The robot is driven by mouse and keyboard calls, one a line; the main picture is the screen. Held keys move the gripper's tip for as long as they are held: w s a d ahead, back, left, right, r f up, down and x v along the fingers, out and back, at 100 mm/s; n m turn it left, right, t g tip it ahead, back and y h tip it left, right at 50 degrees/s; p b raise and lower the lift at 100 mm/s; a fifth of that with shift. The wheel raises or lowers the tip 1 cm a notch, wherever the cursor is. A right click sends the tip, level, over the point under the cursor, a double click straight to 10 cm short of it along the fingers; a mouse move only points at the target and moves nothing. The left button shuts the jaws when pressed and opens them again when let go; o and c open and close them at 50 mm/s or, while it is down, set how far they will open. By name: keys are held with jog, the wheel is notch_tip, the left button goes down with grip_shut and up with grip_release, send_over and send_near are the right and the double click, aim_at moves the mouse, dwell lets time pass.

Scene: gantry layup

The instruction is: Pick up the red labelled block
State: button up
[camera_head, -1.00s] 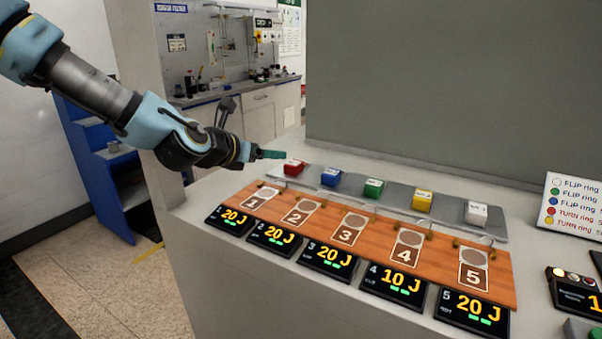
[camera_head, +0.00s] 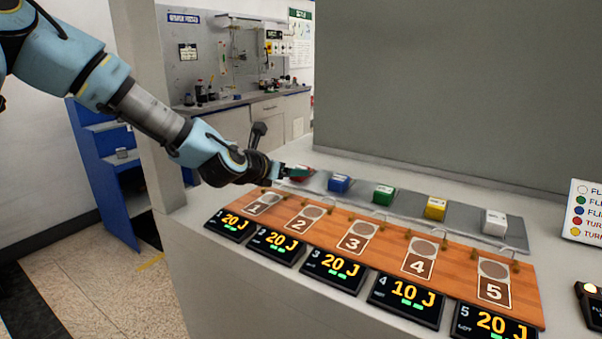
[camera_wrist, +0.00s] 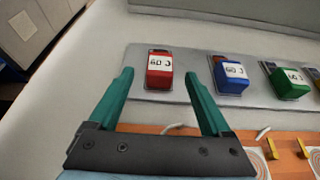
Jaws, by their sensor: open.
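The red labelled block (camera_wrist: 159,72) sits on a grey strip behind the wooden board, with a white label that seems to read "60 J". My gripper (camera_wrist: 158,82) is open in the wrist view, its two green fingers pointing toward the block, one on each side of it in the picture. I cannot tell how far the fingertips are from it. In the head view my gripper (camera_head: 296,171) is at the left end of the strip and partly hides the red block (camera_head: 301,175).
A blue block (camera_head: 340,183) is right of the red one, then green (camera_head: 384,194), yellow (camera_head: 435,207) and white (camera_head: 495,222) blocks. The wooden board (camera_head: 331,229) with numbered places and hooks lies in front. A grey panel (camera_head: 450,90) rises behind.

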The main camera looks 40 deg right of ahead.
jog(key=p+x, duration=0.1)
jog(key=x, duration=0.4)
jog(key=shift+p, duration=0.3)
grip_shut()
dwell(0.4)
